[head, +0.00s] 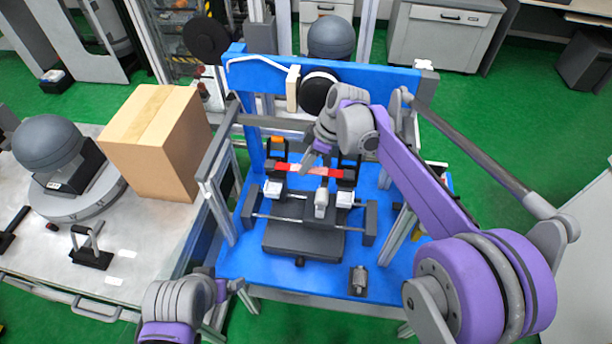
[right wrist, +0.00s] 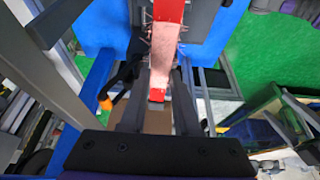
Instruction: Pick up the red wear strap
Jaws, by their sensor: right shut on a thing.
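The wear strap (head: 284,168) is red with a paler pink middle. In the head view it lies crosswise over the dark fixture on the blue drop tower. My right gripper (head: 309,162) reaches down onto it from the right. In the right wrist view the strap (right wrist: 164,55) runs between the two dark fingers of the right gripper (right wrist: 159,97), which is shut on it near its red end. My left arm shows at the bottom left of the head view; its gripper (head: 236,286) is partly seen, and its jaws are unclear.
The blue tower frame (head: 384,78) and grey side rails (head: 216,146) surround the fixture (head: 302,240). A cardboard box (head: 170,150) and a dark dome device (head: 48,150) stand on the left table (head: 140,235). A small metal part (head: 358,281) lies at the blue base's front.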

